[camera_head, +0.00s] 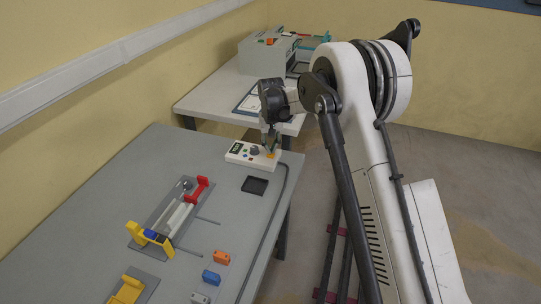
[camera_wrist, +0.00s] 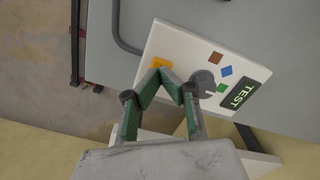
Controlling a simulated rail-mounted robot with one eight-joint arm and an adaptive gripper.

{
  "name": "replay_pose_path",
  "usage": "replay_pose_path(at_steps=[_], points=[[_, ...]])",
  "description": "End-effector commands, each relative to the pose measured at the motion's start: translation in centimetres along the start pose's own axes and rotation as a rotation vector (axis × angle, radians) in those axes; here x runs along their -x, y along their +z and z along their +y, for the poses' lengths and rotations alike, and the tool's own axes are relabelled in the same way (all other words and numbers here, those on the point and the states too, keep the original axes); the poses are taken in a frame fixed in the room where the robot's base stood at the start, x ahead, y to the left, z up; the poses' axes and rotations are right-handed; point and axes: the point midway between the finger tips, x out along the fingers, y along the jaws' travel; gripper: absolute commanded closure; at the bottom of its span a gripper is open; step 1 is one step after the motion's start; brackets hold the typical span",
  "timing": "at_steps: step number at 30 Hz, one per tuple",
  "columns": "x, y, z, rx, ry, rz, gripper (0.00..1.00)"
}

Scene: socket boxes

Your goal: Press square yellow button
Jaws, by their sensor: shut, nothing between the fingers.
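A white control box (camera_head: 241,158) lies at the far end of the grey table, and it fills the middle of the wrist view (camera_wrist: 160,45). The yellow button (camera_head: 271,155) is at its right end. In the wrist view, yellow-orange (camera_wrist: 180,65) shows beside my fingertips, which hide part of that area; its full outline is hidden. My gripper (camera_head: 269,147) points down over this end of the box. In the wrist view its fingers (camera_wrist: 162,68) are shut and empty, with their tips at the yellow area. I cannot tell whether they touch the button.
The box also carries a grey knob (camera_wrist: 201,83), brown (camera_wrist: 216,57), blue (camera_wrist: 226,71) and green (camera_wrist: 222,88) markings, and a TEST display (camera_wrist: 240,94). A black tray (camera_head: 255,185) lies in front. A fixture with a red handle (camera_head: 197,189) stands nearer. A second table stands behind.

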Motion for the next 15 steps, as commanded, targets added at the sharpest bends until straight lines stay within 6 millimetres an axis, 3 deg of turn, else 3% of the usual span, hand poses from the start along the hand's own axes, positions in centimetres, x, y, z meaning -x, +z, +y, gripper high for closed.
replay_pose_path(at_steps=[15], points=[[-1.4,0.0,0.0,0.000,0.000,0.000,1.00]])
